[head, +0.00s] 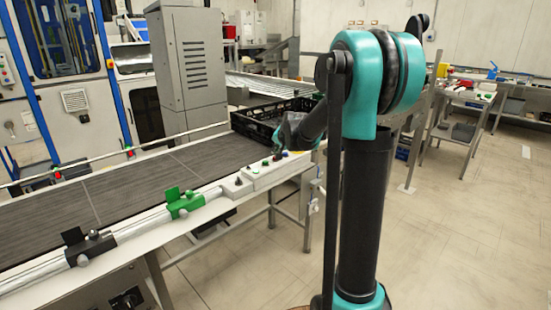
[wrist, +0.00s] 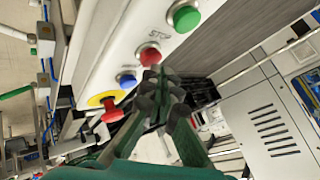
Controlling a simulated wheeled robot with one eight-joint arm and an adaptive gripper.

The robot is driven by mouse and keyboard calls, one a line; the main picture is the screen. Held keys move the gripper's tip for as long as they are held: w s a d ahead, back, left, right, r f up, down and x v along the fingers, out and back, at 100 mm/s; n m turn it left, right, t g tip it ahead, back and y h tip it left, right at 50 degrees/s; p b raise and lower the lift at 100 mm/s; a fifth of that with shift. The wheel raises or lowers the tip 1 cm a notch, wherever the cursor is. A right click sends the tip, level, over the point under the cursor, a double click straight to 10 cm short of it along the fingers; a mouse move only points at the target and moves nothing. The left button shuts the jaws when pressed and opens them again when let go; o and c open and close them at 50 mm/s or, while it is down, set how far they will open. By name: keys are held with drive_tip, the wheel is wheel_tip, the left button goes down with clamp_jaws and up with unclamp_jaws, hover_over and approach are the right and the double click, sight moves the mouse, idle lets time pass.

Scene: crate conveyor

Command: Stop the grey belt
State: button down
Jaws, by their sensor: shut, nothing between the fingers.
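The grey belt (head: 130,185) runs along the left in the head view, with a white control box (head: 262,178) at its near right edge. In the wrist view the box (wrist: 105,50) carries a green button (wrist: 185,17), a red button (wrist: 149,56) with partly readable lettering like "STOP" beside it, a blue button (wrist: 126,81) and a red mushroom knob (wrist: 111,114) on a yellow disc. My gripper (wrist: 154,74) is shut and empty, its fingertips at the red button, overlapping its lower edge. I cannot tell whether they touch it. In the head view my gripper (head: 279,150) is over the box.
A black crate (head: 243,124) stands at the belt's far end, behind my gripper. A green clamp (head: 184,204) and a dark one (head: 88,245) sit on the near rail. A grey cabinet (head: 190,70) stands behind the belt. Open floor (head: 440,240) lies to the right.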

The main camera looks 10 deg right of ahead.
drive_tip(key=shift+f, duration=0.4)
idle(0.6)
drive_tip(key=shift+r, duration=0.85)
drive_tip(key=shift+r, duration=2.5)
drive_tip(key=s+d+f+n+g, duration=0.1)
drive_tip(key=s+f+n, duration=0.1)
drive_tip(key=s+f, duration=0.5)
drive_tip(key=s+d+f+n+g+h, duration=0.1)
drive_tip(key=s+f, duration=0.6)
drive_tip(key=s, duration=1.3)
drive_tip(key=s+d+f+n+g+h, duration=0.1)
drive_tip(key=s+d+f+n+g, duration=0.1)
drive_tip(key=s+f, duration=0.6)
drive_tip(key=s+n, duration=0.1)
drive_tip(key=s, duration=0.4)
drive_tip(key=shift+s+n+g, duration=0.3)
drive_tip(key=shift+s+g, duration=0.1)
